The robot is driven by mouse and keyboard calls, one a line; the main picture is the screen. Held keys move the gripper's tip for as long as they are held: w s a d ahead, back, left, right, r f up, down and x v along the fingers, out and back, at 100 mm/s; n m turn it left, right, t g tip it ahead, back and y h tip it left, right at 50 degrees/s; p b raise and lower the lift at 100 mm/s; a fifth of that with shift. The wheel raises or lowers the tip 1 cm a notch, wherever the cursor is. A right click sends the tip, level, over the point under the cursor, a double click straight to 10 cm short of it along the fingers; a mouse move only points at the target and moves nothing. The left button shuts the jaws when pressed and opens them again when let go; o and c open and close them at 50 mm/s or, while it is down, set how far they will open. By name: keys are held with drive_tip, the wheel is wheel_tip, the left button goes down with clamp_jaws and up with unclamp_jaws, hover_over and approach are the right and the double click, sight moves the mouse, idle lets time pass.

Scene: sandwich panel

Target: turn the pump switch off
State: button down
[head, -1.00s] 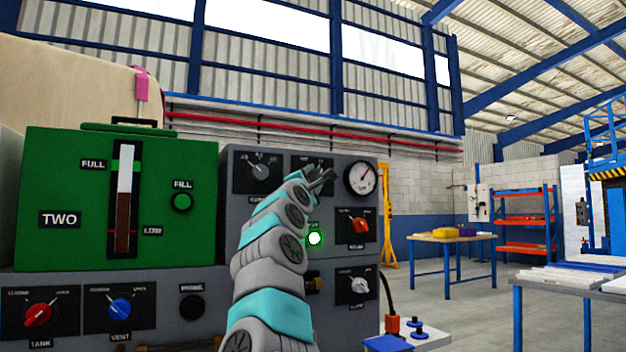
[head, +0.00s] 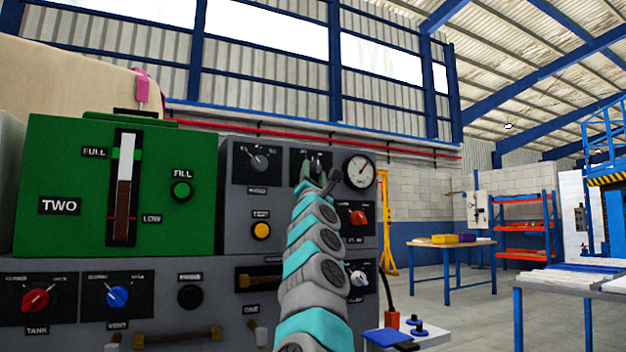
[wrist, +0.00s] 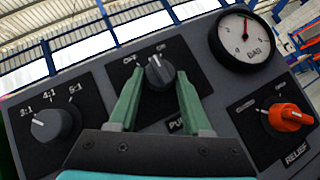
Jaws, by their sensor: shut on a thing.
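The pump switch is a dark grey rotary knob (wrist: 159,72) on a black plate, marked OFF on the left and ON on the right. Its name label is partly hidden behind my gripper. My gripper (wrist: 161,80) is shut on this knob, one green finger on each side. The knob's pale mark points up in the wrist view; I cannot tell exactly which marking it lines up with. In the head view, my gripper (head: 322,172) is at the upper panel, left of the gauge, and the knob is mostly hidden.
A pressure gauge (wrist: 244,38) and an orange relief knob (wrist: 291,117) lie right of the pump plate. A grey ratio knob (wrist: 52,125) lies left. A green tank box (head: 80,200) stands left of the panel. My arm hides part of the lower panel.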

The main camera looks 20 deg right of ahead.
drive_tip(key=n+t+y, duration=0.1)
drive_tip(key=n+y, duration=0.1)
drive_tip(key=n+t+y+p, duration=0.1)
drive_tip(key=n+y, duration=0.1)
drive_tip(key=n, duration=0.1)
drive_tip(key=n+t+y, duration=0.1)
drive_tip(key=n+y, duration=0.2)
drive_tip(key=shift+d+p, duration=0.3)
drive_tip(key=shift+d, duration=0.1)
drive_tip(key=shift+n+t+y+p, duration=0.4)
drive_tip(key=shift+n+y+p, duration=0.25)
drive_tip(key=shift+n+y, duration=1.95)
drive_tip(key=shift+n, duration=0.2)
drive_tip(key=shift+c, duration=1.7)
unclamp_jaws()
drive_tip(key=shift+f, duration=0.1)
drive_tip(key=b+v, duration=0.7)
drive_tip(key=shift+s+f+b, duration=0.25)
drive_tip(key=shift+b, duration=0.05)
